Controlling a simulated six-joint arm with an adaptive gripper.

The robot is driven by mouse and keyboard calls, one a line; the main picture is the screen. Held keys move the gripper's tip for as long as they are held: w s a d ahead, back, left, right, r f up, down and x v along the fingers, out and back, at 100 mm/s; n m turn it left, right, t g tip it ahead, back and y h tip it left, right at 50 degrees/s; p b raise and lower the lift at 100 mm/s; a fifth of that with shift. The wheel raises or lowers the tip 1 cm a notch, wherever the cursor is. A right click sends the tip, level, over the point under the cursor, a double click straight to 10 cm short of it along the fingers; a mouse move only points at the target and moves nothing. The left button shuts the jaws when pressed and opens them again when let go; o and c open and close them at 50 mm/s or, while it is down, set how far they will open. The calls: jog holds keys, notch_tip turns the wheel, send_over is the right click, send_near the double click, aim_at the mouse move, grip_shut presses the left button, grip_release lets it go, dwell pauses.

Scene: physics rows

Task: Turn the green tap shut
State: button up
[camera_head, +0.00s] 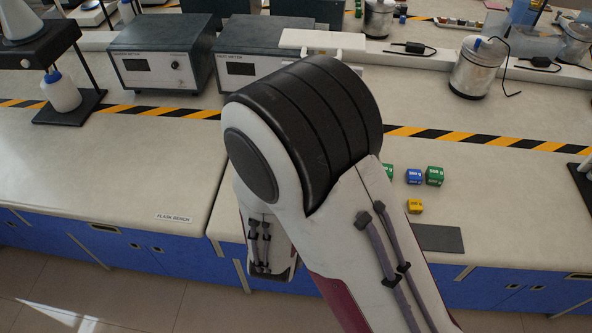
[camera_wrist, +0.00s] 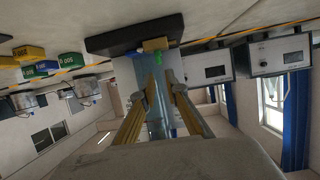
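In the wrist view, a small green piece (camera_wrist: 158,57), which may be the green tap, shows just beyond my fingertips, in front of a pale blue-grey upright body (camera_wrist: 157,105). I cannot make out its handle or how far it is turned. My gripper (camera_wrist: 161,79) points at it with two yellowish fingers, apart at the tips with a gap between them. I cannot tell whether either finger touches the green piece. In the head view my arm hides the gripper and the tap.
A dark flat base (camera_wrist: 112,40) is close to the fingertips, with a yellow block (camera_wrist: 154,45) by it. Small coloured blocks (camera_head: 434,176) lie on the bench right of my arm. Two grey meters (camera_head: 163,60) stand behind. The left bench front is clear.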

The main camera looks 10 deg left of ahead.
jog(key=shift+v, duration=2.15)
jog(key=shift+w+r, duration=0.1)
jog(key=s+d+r+g+y, duration=0.2)
jog(key=d+r+g, duration=0.15)
jog(key=r, duration=0.35)
jog(key=s+d+r+g+y, duration=0.2)
jog(key=d+r, duration=0.2)
jog(key=r, duration=0.3)
jog(key=s+d+r+g+h, duration=0.1)
jog(key=s+d+r+h, duration=0.1)
jog(key=s+d, duration=0.6)
jog(key=s+d+r+g+h, duration=0.1)
jog(key=s+d, duration=0.7)
jog(key=shift+d+r+h, duration=0.4)
